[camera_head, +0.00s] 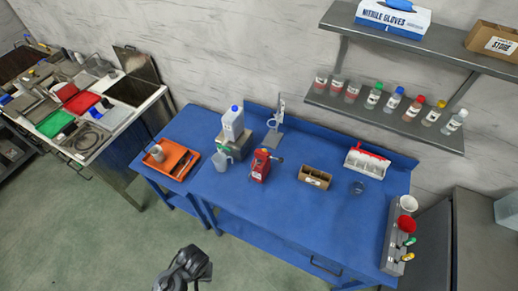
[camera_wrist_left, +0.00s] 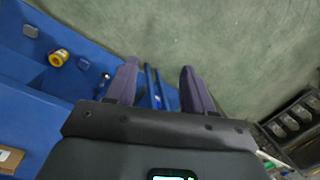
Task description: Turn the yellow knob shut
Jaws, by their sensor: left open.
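A small yellow part (camera_head: 279,158) shows beside the top of a red can (camera_head: 260,166) on the blue bench in the head view; I cannot tell whether it is the knob. In the left wrist view a round yellow piece (camera_wrist_left: 58,57) lies on or against a blue surface, left of my left gripper's fingers. My left gripper (camera_wrist_left: 157,82) is open and empty, its two dark purple fingers apart over the floor. A dark gripper or wrist, apparently my left, shows at the bottom of the head view, in front of the bench and apart from it. My right gripper is out of view.
A grey holder with funnels (camera_head: 392,250) stands at right. The bench's front middle is clear.

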